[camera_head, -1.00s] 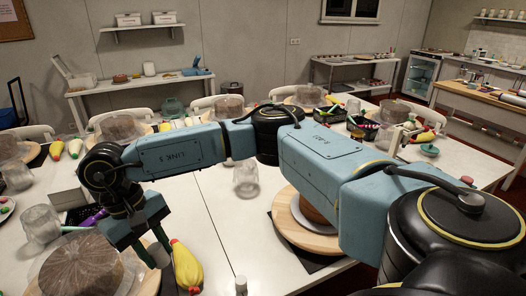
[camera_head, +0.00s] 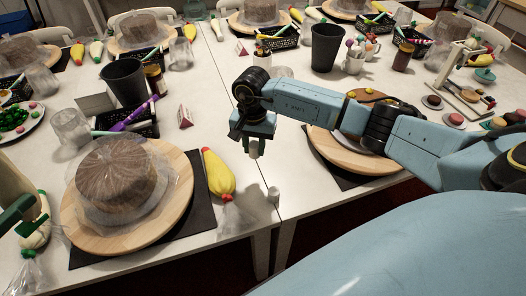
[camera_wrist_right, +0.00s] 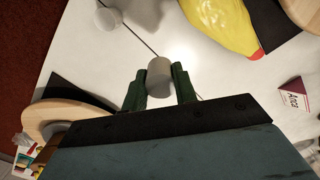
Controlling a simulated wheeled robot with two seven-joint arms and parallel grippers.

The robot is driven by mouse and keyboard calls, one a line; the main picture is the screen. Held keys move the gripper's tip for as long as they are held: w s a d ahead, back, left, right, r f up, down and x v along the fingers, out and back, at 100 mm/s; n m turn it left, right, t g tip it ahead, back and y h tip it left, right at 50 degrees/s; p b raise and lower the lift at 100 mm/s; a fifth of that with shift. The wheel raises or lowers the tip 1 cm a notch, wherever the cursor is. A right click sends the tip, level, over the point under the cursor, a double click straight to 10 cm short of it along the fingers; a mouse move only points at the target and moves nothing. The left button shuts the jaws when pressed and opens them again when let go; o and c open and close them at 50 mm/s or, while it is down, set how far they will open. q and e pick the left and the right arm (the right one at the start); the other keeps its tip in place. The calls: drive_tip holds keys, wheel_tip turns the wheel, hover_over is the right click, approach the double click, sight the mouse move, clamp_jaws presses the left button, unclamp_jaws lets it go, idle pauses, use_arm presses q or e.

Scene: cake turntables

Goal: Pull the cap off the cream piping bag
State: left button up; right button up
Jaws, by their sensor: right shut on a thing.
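My right gripper (camera_head: 254,149) is above the table, right of the yellow piping bag (camera_head: 218,174). In the right wrist view its green fingers (camera_wrist_right: 160,82) are shut on a small grey cylindrical cap (camera_wrist_right: 160,74). A cream piping bag (camera_head: 36,237) with a clear crumpled end is at the left edge of the head view. Dark green finger-like parts of my left gripper (camera_head: 20,213) lie over it, cut off by the frame. I cannot tell whether they hold it. The yellow bag (camera_wrist_right: 228,22) also shows in the right wrist view.
A similar small grey piece (camera_head: 274,195) stands on the table near the yellow bag. A plastic-wrapped cake on a wooden turntable (camera_head: 180,207) is at the left. Another turntable (camera_head: 335,155) is behind my right arm.

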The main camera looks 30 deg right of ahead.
use_arm(q)
drive_tip(key=shift+a+r, duration=0.15)
drive_tip(key=shift+a, duration=0.05)
use_arm(e)
wheel_tip(320, 180, down, 3)
drive_tip(key=d+m, duration=0.2)
use_arm(q)
wheel_tip(320, 180, down, 4)
drive_tip(key=b, duration=0.4)
drive_tip(key=shift+r, duration=0.15)
use_arm(e)
hover_over(263, 172)
wheel_tip(263, 172, down, 5)
drive_tip(key=shift+a, duration=0.1)
use_arm(q)
drive_tip(key=shift+f+b, duration=0.5)
use_arm(e)
drive_tip(key=shift+f, duration=0.6)
use_arm(q)
drive_tip(key=shift+f+b, duration=0.3)
use_arm(e)
drive_tip(key=shift+f, duration=0.3)
drive_tip(key=o, duration=1)
